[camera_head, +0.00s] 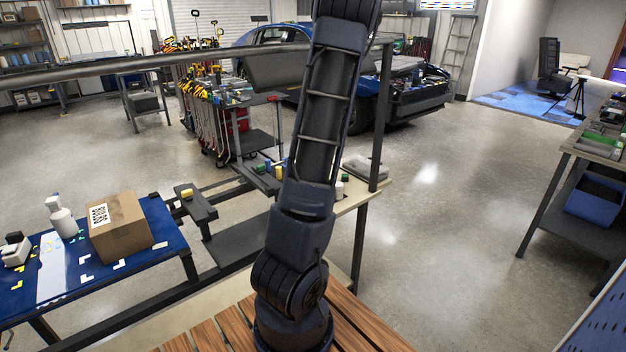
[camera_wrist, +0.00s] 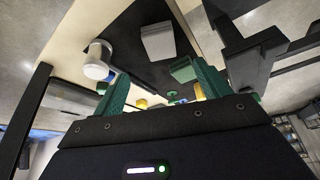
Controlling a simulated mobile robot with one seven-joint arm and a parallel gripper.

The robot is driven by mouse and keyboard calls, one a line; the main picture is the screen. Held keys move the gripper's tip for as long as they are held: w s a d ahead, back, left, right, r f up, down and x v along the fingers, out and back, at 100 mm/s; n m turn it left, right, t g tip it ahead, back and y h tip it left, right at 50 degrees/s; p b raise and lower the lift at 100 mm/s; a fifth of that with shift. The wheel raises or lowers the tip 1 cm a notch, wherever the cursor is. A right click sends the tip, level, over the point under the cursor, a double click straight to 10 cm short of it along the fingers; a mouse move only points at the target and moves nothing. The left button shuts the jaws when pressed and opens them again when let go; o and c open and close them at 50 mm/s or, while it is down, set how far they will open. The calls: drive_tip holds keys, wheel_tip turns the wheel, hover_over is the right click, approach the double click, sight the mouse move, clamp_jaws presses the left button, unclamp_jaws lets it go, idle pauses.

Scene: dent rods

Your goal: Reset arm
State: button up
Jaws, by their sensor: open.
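My gripper (camera_wrist: 161,84) shows in the wrist view with its two green fingers spread apart. Nothing is held between them. Beyond the fingers are a white cylinder (camera_wrist: 97,62), a pale grey block (camera_wrist: 158,41) and a green piece (camera_wrist: 182,70) on a black surface (camera_wrist: 128,40). Small yellow pieces show between and near the fingers. In the head view my arm stands upright and runs out of the top edge, so my gripper is hidden there.
A blue-topped table (camera_head: 168,228) with a cardboard box (camera_head: 120,228) and a white bottle (camera_head: 63,222) stands at left. A dark post (camera_head: 382,115) and horizontal rail (camera_head: 150,63) are near my arm. A workbench (camera_head: 590,142) stands at right. Open floor lies between.

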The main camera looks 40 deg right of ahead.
drive_tip(key=shift+r, duration=0.1)
idle(0.3)
drive_tip(key=s+a+r+m+h, duration=0.1)
drive_tip(key=s+a+r, duration=0.2)
drive_tip(key=a+r, duration=0.6)
drive_tip(key=s+a+r+m+h, duration=0.1)
drive_tip(key=s+a+r, duration=0.2)
drive_tip(key=a+r, duration=0.55)
drive_tip(key=s+a+r+n+y, duration=0.1)
drive_tip(key=s+a+r+n, duration=0.1)
drive_tip(key=a, duration=0.5)
drive_tip(key=s+a+r+n+y, duration=0.1)
drive_tip(key=s+a+r+n, duration=0.1)
drive_tip(key=s+a, duration=0.3)
drive_tip(key=s+a+r+n+y, duration=0.1)
drive_tip(key=s+a+r+n, duration=0.1)
drive_tip(key=a, duration=0.7)
drive_tip(key=shift+s+r+y, duration=0.4)
drive_tip(key=shift+s+r, duration=0.25)
drive_tip(key=shift+r, duration=0.05)
